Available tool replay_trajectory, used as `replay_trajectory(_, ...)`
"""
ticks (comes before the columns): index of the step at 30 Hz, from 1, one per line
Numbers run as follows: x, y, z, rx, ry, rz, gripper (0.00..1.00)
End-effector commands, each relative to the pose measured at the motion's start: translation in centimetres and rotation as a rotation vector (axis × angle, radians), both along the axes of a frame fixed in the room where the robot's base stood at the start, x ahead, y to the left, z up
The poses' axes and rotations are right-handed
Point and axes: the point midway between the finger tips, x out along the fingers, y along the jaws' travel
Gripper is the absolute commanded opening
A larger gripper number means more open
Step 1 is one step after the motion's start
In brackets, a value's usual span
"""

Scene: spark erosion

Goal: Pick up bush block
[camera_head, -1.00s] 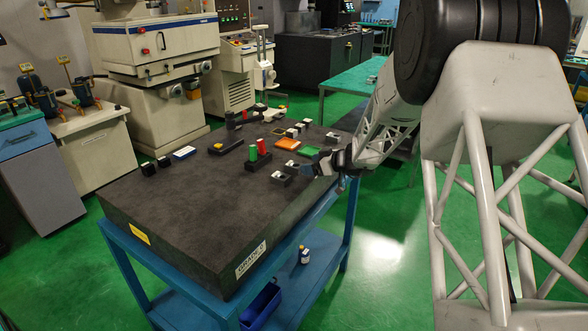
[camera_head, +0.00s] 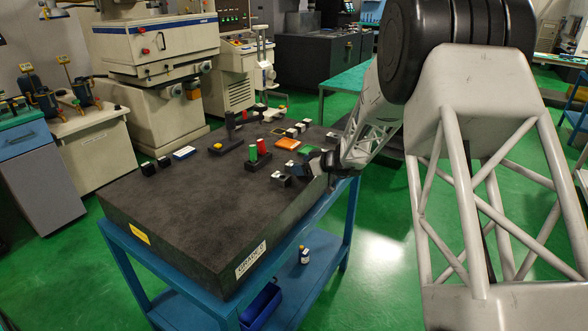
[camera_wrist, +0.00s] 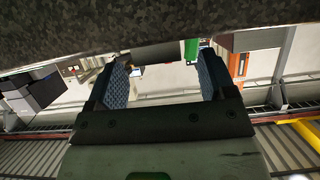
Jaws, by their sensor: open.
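Two small dark blocks with pale tops sit near the right edge of the granite table, a front one (camera_head: 279,179) and one just behind it (camera_head: 289,166). Either could be the bush block; I cannot tell which. My gripper (camera_head: 304,168) is just right of them, low over the table edge, and partly covers that area. In the wrist view my gripper (camera_wrist: 162,82) shows two blue-padded fingers spread apart with nothing held between them. No block can be clearly identified between the fingers there.
A dark holder (camera_head: 258,165) with green and red cylinders stands left of the blocks. An orange plate (camera_head: 288,144) and several small blocks lie behind. The front left of the granite table (camera_head: 170,220) is clear.

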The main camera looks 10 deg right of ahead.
Motion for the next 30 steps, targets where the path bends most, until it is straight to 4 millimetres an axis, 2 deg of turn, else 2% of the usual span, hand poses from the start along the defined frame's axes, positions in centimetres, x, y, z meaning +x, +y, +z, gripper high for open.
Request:
replay_trajectory(12, 2.2, 2.1, -1.1, 0.000, 0.000, 0.000, 0.77)
replay_trajectory(30, 2.2, 2.2, -1.2, 0.000, 0.000, 0.000, 0.75)
